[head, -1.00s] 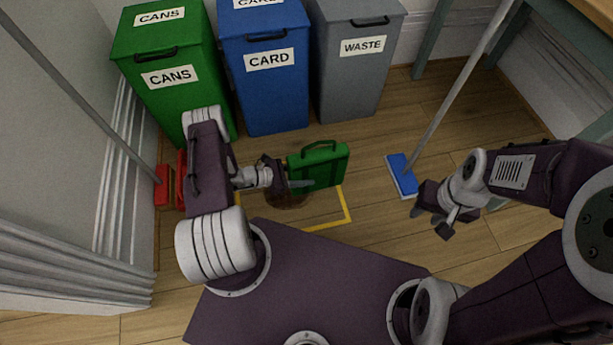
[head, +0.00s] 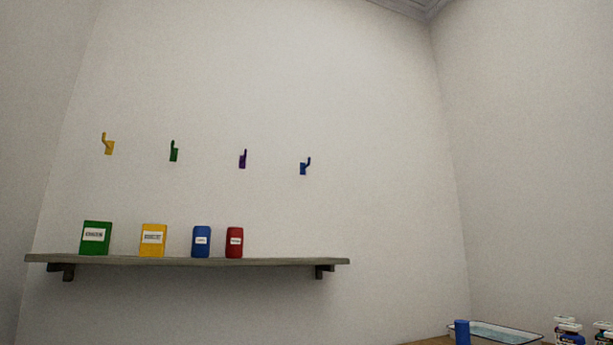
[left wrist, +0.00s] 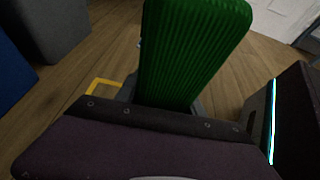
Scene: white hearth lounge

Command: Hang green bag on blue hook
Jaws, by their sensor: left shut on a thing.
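The blue hook (head: 305,166) is on the white wall in the head view, the rightmost in a row of hooks and above the right part of a shelf. The green bag (left wrist: 190,50) fills the upper middle of the left wrist view, its ribbed green side showing. My left gripper (left wrist: 165,106) is shut on the bag; its fingertips are mostly hidden. The bag's handle cannot be made out. Neither gripper shows in the head view now, and my right gripper is out of sight.
Yellow (head: 109,147), green (head: 174,154) and purple (head: 242,161) hooks are left of the blue one. The shelf (head: 290,262) below holds several containers. A glass tray (head: 505,335) and bottles stand lower right. Grey (left wrist: 48,25) and blue (left wrist: 14,78) bins are near the bag.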

